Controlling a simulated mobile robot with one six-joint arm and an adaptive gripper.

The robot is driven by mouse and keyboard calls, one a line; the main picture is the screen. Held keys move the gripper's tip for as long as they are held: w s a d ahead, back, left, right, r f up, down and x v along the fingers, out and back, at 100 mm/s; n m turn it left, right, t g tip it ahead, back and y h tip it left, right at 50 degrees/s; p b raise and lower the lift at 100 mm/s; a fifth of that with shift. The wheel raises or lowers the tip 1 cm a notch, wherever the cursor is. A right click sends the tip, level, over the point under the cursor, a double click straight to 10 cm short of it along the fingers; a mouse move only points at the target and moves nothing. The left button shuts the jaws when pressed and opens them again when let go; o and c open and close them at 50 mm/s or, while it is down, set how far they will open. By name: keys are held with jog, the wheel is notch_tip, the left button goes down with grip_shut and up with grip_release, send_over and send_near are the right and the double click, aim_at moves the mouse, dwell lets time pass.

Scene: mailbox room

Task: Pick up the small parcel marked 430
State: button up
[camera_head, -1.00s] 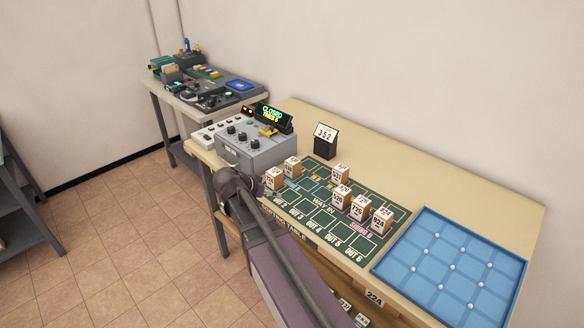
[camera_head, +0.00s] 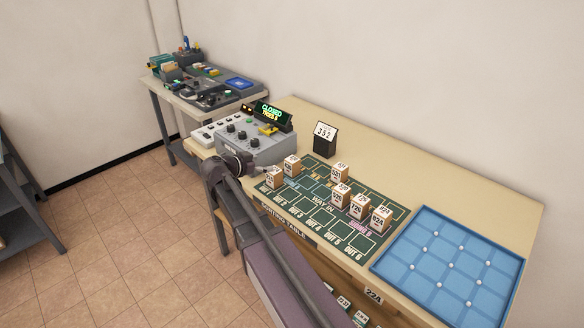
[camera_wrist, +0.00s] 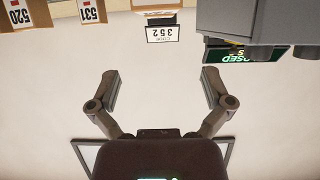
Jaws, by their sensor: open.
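Several small cardboard parcels with white number labels stand on the green sorting mat (camera_head: 300,208) on the table. I cannot make out which one is marked 430. Two stand at the mat's left end, a left parcel (camera_head: 274,178) and a back-left parcel (camera_head: 292,165); others, such as the front-right parcel (camera_head: 380,219), stand towards the right. In the wrist view, parcels labelled 520 (camera_wrist: 18,16) and 531 (camera_wrist: 90,12) show at the top left. My gripper (camera_wrist: 162,88) is open and empty, with its fingers spread apart. In the head view it is beside the grey console, left of the parcels.
The grey console (camera_head: 257,146) with a green "CLOSED" display (camera_head: 272,113) stands left of the mat. A black stand showing 352 (camera_head: 325,140) is behind the mat. A blue tray (camera_head: 450,262) lies at the right.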

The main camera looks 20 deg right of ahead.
jog(key=b, duration=0.3)
send_near(290, 160)
jog(key=shift+x, duration=2.15)
jog(key=shift+s+d, duration=0.1)
jog(key=shift+d, duration=0.05)
jog(key=shift+b+x, duration=1.1)
jog(key=shift+x, duration=1.4)
jog(key=c, duration=1.2)
